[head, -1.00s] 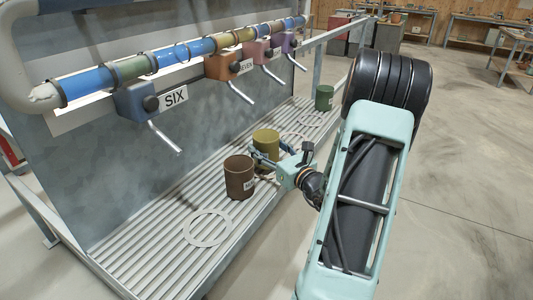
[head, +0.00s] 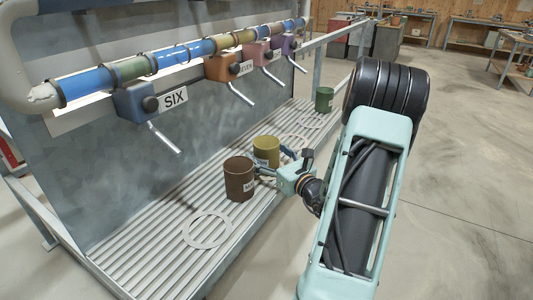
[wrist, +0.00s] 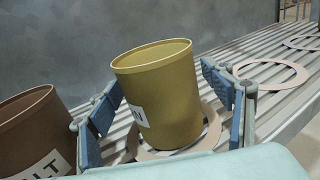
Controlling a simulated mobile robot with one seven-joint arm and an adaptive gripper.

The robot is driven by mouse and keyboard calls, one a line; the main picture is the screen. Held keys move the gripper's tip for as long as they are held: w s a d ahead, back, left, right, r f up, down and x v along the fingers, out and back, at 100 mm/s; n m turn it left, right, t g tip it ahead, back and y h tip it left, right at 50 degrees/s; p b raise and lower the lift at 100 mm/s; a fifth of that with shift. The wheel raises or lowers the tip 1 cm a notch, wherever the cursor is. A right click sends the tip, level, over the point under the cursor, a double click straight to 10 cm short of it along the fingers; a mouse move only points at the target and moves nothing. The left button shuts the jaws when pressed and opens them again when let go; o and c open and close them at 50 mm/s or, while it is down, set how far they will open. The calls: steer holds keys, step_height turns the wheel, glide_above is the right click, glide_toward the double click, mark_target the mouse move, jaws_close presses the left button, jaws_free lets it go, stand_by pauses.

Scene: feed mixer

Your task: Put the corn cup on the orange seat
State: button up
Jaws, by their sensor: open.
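The yellow corn cup (head: 266,151) stands on the ribbed rack, right of and behind a brown cup. My gripper (head: 276,165) is open, with one finger on each side of the cup. In the wrist view the fingers (wrist: 163,100) show gaps to the cup.
The brown cup (head: 239,180) stands close to my left finger. A green cup (head: 324,99) is farther back. An empty ring (head: 207,229) lies in front, and others (wrist: 270,75) lie behind. Dispenser spouts hang above the rack, beside the upright panel.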

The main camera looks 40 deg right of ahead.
steer(key=s, duration=1.2)
steer(key=shift+a+p, duration=0.35)
steer(key=shift+p, duration=0.05)
steer(key=shift+r, duration=0.1)
